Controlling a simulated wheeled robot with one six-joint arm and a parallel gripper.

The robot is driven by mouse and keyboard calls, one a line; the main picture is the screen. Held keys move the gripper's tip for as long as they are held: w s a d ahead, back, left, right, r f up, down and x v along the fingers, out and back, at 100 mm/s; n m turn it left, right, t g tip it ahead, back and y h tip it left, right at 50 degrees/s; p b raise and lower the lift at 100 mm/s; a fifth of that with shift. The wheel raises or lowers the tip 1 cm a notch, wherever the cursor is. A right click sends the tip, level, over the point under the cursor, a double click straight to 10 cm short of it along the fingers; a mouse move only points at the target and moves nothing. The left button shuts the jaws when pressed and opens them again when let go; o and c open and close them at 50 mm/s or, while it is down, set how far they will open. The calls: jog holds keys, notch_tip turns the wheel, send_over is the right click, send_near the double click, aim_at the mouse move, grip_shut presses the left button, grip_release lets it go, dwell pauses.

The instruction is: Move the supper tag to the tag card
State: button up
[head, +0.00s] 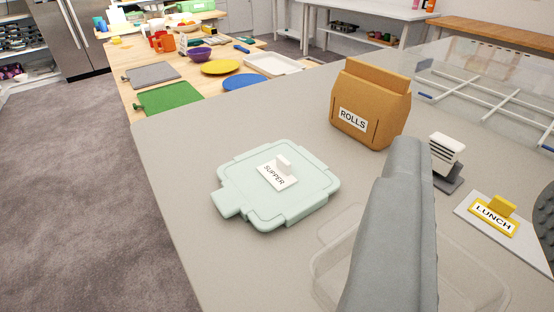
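The supper tag (277,173) is a small white label with black "SUPPER" lettering and a raised white grip. At the right, a pale grey card (471,215), which seems to be the tag card, bears a yellow-framed "LUNCH" tag (494,216) with a yellow grip. My gripper (405,150) shows as a long grey shape in the lower middle, right of the lid and apart from the supper tag. Its finger gap does not show.
A brown "ROLLS" bag (370,100) stands behind my gripper. A dark stand with white slats (447,155) is right of it. A clear container (335,262) lies partly behind my gripper. Clear counter (185,150) is left of the lid.

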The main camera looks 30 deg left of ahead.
jog(key=n+g, duration=1.2)
jog(key=g, duration=0.5)
send_over(282, 158)
notch_tip(282, 158, down, 3)
notch_tip(282, 158, down, 17)
jog(key=shift+r, duration=0.1)
jog(key=shift+c, duration=0.2)
grip_shut()
